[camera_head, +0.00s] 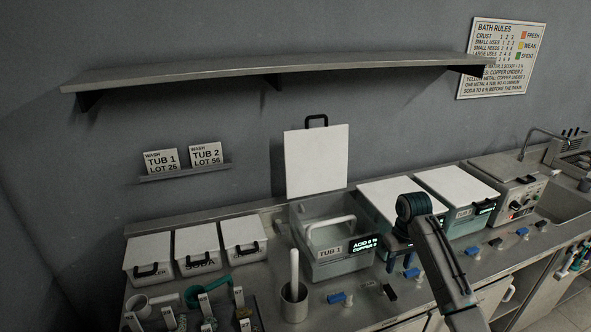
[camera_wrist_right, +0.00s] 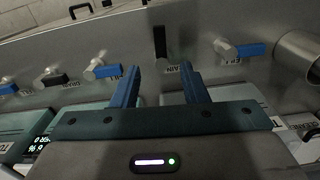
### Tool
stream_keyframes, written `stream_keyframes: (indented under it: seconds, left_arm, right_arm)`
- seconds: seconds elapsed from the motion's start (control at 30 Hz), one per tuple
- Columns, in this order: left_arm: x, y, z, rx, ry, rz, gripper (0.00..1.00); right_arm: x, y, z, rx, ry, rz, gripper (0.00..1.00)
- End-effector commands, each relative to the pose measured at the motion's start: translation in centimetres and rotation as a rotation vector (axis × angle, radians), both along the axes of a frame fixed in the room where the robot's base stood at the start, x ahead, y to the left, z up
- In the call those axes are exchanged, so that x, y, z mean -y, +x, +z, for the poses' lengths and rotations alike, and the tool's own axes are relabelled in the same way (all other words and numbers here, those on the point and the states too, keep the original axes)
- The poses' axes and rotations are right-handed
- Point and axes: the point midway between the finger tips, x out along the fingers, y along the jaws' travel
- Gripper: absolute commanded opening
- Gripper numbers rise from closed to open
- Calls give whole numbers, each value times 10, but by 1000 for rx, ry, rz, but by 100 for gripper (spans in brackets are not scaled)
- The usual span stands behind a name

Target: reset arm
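My right arm comes in from the lower right of the head view, and its gripper (camera_head: 400,260) hangs in front of the tubs, right of Tub 1. In the right wrist view the two blue fingers of the right gripper (camera_wrist_right: 158,85) stand apart with nothing between them. A black drain handle (camera_wrist_right: 160,40) shows beyond the gap; I cannot tell how far off it is. My left gripper is not in the head view.
Tub 1 (camera_head: 335,262) is open, its white lid (camera_head: 316,162) upright behind it. Lidded tubs (camera_head: 455,187) stand to the right. Blue-handled taps (camera_head: 337,298) line the counter front. A metal cup (camera_head: 294,303) and small lidded bins (camera_head: 197,240) stand left. A shelf (camera_head: 280,65) hangs above.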

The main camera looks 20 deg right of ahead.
Motion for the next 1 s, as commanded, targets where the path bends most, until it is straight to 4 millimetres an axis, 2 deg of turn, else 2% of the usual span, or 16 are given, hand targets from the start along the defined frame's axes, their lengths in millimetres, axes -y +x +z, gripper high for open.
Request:
stream_keyframes:
  seconds: [0.13,0.23,0.4,0.53,0.67,0.8,1.0]
  left_arm:
    - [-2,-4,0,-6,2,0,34]
    - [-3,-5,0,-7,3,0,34]
    - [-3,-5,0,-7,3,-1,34]
    - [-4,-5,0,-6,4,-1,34]
    - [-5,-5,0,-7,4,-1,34]
    - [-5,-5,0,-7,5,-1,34]
    - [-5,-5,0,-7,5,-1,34]
  right_arm:
    - [-9,-10,-13,3,-10,12,40]
    - [-27,-30,-37,18,-27,36,40]
    - [-68,-89,-81,69,-60,85,40]
    - [-98,-140,-102,116,-73,112,40]
    - [-125,-193,-110,166,-76,125,40]
    - [-144,-240,-106,216,-79,125,40]
    - [-158,-281,-94,260,-80,114,40]
